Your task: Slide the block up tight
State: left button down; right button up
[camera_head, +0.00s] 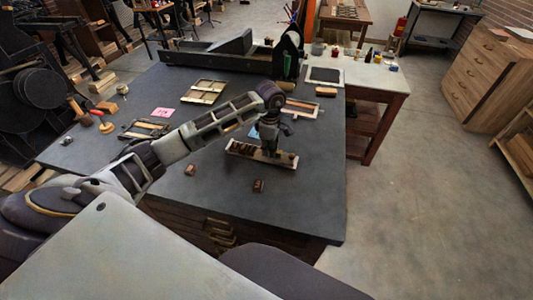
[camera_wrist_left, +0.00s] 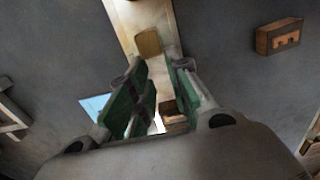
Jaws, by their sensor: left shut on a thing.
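My left gripper (camera_head: 268,151) reaches down into a long, shallow, pale tray (camera_head: 235,147) on the dark table. The fingers hide part of the tray and the block's lower side. Dark brown pieces (camera_head: 246,150) sit in the left part of the tray. One brown piece also shows between the fingers' bases (camera_wrist_left: 174,108). My right gripper does not show.
Loose brown blocks lie in front of the tray (camera_head: 258,185) and to its left (camera_head: 190,169). A blue card (camera_wrist_left: 95,106) lies beside the tray. Frames (camera_head: 203,91) and a pink card (camera_head: 162,112) lie further back. The table's right front is clear.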

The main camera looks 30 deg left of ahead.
pick_arm(q)
jog(key=shift+s+d+f, duration=0.2)
jog(key=shift+d+f, duration=0.3)
dwell(0.3)
jog(key=c, duration=1.4)
grip_release()
jog(key=shift+c, duration=0.2)
jog(key=shift+o, duration=0.8)
jog(key=shift+w, duration=0.2)
jog(key=shift+a+r, duration=0.15)
jog(key=shift+r, duration=0.15)
jog(key=shift+w+r, duration=0.1)
jog(key=shift+r, duration=0.25)
notch_tip(320, 180, up, 6)
jog(key=p, duration=0.3)
